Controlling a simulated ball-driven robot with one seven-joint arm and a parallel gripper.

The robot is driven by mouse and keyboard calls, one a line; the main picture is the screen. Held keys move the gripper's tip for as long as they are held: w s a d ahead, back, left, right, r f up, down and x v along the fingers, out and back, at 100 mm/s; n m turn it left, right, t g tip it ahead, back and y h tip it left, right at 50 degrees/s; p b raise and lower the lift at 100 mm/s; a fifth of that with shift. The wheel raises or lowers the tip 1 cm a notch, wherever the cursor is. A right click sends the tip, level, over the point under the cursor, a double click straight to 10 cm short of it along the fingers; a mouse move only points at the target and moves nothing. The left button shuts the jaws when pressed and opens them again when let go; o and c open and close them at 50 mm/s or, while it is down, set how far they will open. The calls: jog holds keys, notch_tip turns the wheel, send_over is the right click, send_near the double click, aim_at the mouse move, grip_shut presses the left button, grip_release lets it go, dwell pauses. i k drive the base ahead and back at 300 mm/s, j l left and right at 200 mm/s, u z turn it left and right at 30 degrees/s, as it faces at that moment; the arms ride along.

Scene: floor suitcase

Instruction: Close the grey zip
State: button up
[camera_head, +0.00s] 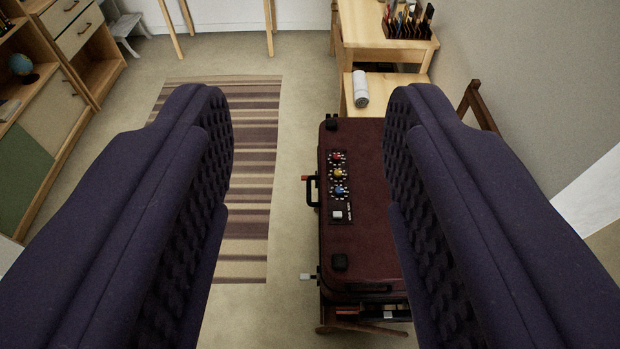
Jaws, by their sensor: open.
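My gripper (308,105) is open, with its two dark purple padded fingers wide apart at left and right and nothing between them. A dark red suitcase (350,248) lies ahead and below, right of centre, partly hidden by the right finger. A small light grey tab (306,277), which looks like the grey zip's pull, sticks out from the suitcase's left side near its front corner. A small orange-red tab (306,178) shows higher on that side, by the black handle (311,191). My gripper is apart from the suitcase. The zip's track is too small to make out.
The suitcase top bears knobs (339,174) and a light switch (337,215). A striped rug (250,190) lies left on open floor. A wooden desk (375,30) and a white roll (361,88) are behind. Wooden shelves (60,90) stand at left, a wall at right.

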aim_at(304, 276)
jog(key=k+j+z, duration=0.25)
jog(key=k, duration=0.4)
jog(key=k+z, duration=0.25)
jog(key=k, duration=0.4)
jog(key=u, duration=0.3)
jog(key=z, duration=0.3)
jog(key=u, duration=0.3)
jog(key=i+j+z, duration=0.1)
jog(key=i, duration=0.45)
jog(key=i+j+z, duration=0.1)
jog(key=i+j, duration=0.15)
jog(key=i, duration=0.25)
jog(key=i+j+z, duration=0.1)
jog(key=i, duration=0.45)
jog(key=i+j+z, duration=0.1)
jog(key=i+j, duration=0.3)
jog(key=i, duration=0.1)
